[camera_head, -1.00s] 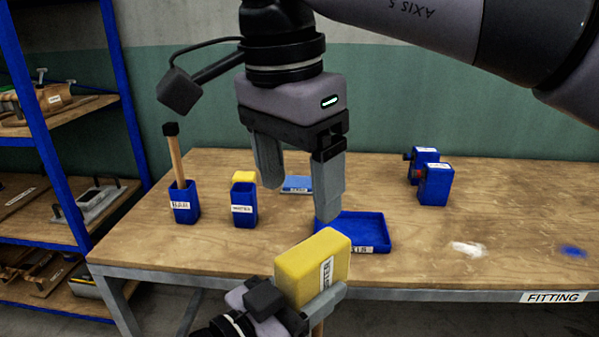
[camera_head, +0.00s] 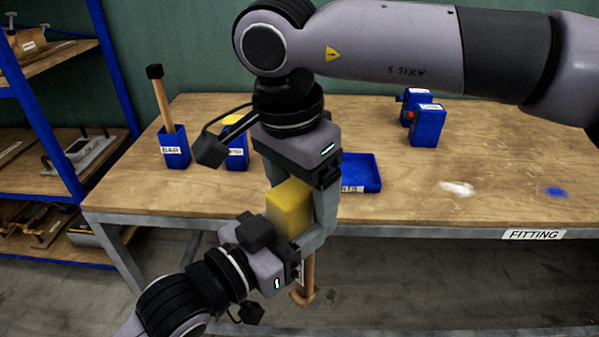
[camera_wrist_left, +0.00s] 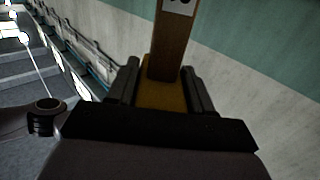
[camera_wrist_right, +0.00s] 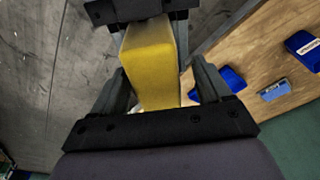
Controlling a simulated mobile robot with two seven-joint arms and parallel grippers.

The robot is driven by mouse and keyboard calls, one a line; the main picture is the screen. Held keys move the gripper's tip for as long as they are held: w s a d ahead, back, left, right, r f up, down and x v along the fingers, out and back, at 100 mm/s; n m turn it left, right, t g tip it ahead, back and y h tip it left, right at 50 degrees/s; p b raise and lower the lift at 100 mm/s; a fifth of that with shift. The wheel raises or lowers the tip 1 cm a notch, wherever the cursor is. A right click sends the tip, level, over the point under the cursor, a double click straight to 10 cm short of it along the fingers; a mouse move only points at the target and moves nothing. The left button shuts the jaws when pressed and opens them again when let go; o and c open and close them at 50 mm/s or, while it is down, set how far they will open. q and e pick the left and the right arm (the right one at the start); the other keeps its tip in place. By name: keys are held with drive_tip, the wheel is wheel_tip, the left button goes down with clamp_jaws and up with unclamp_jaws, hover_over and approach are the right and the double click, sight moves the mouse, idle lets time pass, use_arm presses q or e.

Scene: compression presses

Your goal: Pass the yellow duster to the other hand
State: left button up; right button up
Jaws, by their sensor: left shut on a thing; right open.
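The yellow duster (camera_head: 290,207) is a block on a wooden handle (camera_head: 306,278) that hangs below it with a label on its side; the handle also shows in the left wrist view (camera_wrist_left: 168,45). My left gripper (camera_head: 300,238) comes from the lower left and is shut on the duster in front of the bench. My right gripper (camera_head: 303,192) points down from above, open, its fingers on either side of the duster's upper part. In the right wrist view the duster's yellow block (camera_wrist_right: 152,65) lies between its fingers. Whether they touch it I cannot tell.
The wooden bench (camera_head: 400,205) holds a blue tray (camera_head: 372,185), a blue holder with a wooden-handled tool (camera_head: 174,150), and a blue holder (camera_head: 237,160) partly behind my right gripper. Blue boxes (camera_head: 427,125) stand at the back. A blue-framed shelf (camera_head: 40,110) is at left.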

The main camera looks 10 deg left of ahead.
drive_tip(key=c, duration=1.1)
use_arm(q)
drive_tip(key=o, duration=1.2)
use_arm(e)
drive_tip(key=shift+c, duration=0.2)
use_arm(q)
drive_tip(key=shift+o, duration=0.2)
